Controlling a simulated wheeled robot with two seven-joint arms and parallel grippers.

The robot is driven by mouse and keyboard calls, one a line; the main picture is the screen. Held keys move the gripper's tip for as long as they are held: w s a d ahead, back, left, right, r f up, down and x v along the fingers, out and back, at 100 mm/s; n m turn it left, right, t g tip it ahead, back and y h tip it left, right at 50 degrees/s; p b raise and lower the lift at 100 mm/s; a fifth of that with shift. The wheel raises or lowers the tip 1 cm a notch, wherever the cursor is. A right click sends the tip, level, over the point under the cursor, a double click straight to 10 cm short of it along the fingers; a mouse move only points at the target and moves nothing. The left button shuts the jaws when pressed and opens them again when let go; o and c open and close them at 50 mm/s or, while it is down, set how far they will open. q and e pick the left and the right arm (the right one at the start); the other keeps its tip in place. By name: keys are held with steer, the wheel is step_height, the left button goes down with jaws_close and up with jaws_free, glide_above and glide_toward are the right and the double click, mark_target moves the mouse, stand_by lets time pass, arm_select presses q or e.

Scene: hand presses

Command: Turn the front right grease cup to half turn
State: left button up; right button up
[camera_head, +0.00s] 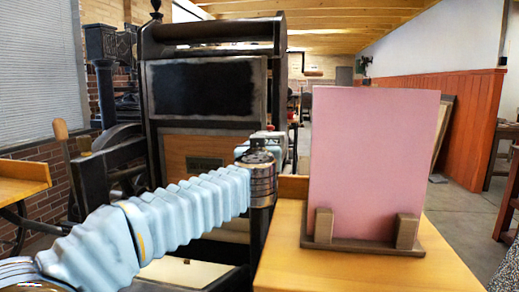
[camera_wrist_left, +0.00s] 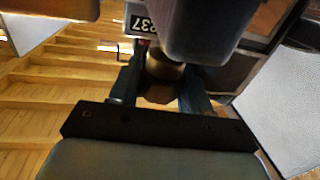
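A brass-coloured round cup (camera_wrist_left: 164,66), which looks like a grease cup, shows in the left wrist view below a dark rounded part of the press. My left gripper (camera_wrist_left: 162,88) has its two dark fingers apart, one on each side of the cup. The fingers look open; whether either touches the cup is unclear. In the head view my left arm reaches from the left to the front right of the black press (camera_head: 212,50). There its wrist hides the cup, and the fingertips cannot be made out. My right gripper is in neither view.
A pink board (camera_head: 372,160) stands in a dark holder on a wooden table (camera_head: 350,272) at the right, close beside my left wrist. Another wooden surface (camera_head: 25,180) is at the far left.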

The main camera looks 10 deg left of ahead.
arm_select(q)
steer(key=shift+c, duration=0.8)
